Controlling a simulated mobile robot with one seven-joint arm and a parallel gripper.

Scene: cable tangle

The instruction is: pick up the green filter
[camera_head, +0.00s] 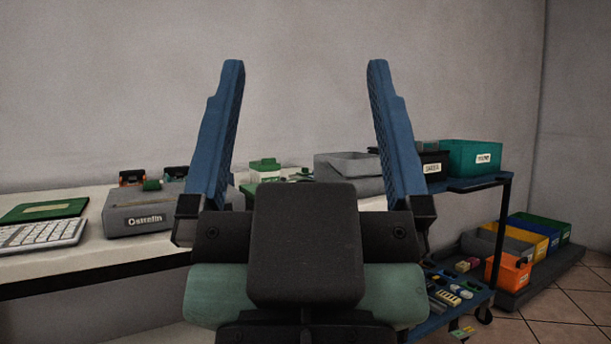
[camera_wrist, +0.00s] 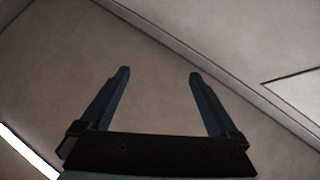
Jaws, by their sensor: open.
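My gripper (camera_head: 306,65) is open and empty, its two blue fingers pointing up in front of the wall. In the wrist view my gripper (camera_wrist: 158,73) is also open, with only bare pale surfaces beyond it. I cannot tell for sure which thing is the green filter. A green object (camera_head: 265,168) stands on the table between the fingers, beyond and below their tips. A small green piece (camera_head: 152,185) sits at the grey labelled box (camera_head: 135,218) on the left. Both are small, and my gripper is apart from them.
A white table (camera_head: 100,257) holds a keyboard (camera_head: 42,234), a flat green item (camera_head: 45,210) and grey bins (camera_head: 350,165). On the right, a blue cart (camera_head: 480,182) carries a teal bin (camera_head: 468,158) and a dark bin. Coloured bins, one orange (camera_head: 508,273), stand low by the wall.

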